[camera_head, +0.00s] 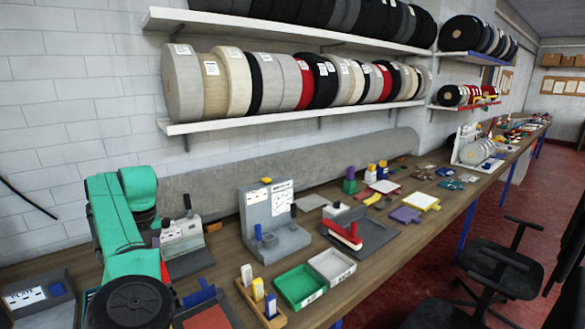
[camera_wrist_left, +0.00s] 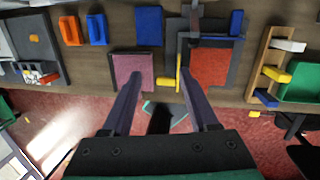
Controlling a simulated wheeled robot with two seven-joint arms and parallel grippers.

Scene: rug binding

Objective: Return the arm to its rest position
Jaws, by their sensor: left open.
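My left arm (camera_head: 118,225) is teal and reaches in at the left of the head view, over the near end of the wooden bench. Its gripper cannot be made out there. In the left wrist view my left gripper (camera_wrist_left: 162,75) has its two dark fingers spread apart, with nothing held between them. Beyond the fingertips lie a mauve square pad (camera_wrist_left: 130,70) and an orange-red square pad (camera_wrist_left: 210,67), with a thin yellow strip (camera_wrist_left: 178,72) between them. My right gripper is in neither view.
Near the arm are a wooden rack (camera_head: 270,316) of blocks, a green tray (camera_head: 299,285), a white tray (camera_head: 332,265) and a grey upright stand (camera_head: 252,210). Shelves of rolls (camera_head: 185,85) hang above. A black chair (camera_head: 505,265) stands right of the bench.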

